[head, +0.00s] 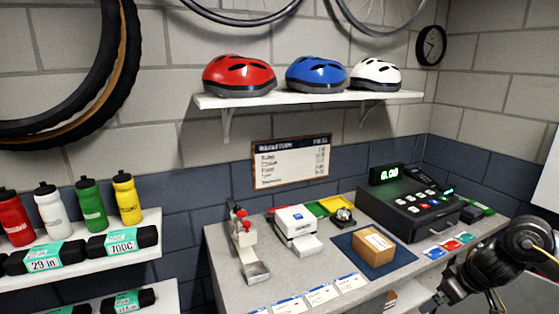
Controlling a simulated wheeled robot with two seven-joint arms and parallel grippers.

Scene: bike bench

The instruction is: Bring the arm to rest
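My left arm and gripper are not in view.
A grey counter (222,246) holds a cash register (405,212), a cardboard box (373,246) on a blue mat (345,241), a white printer (296,226) and a red-white device (243,240). Bottles stand on a left shelf (150,222); helmets sit on a wall shelf (310,98).

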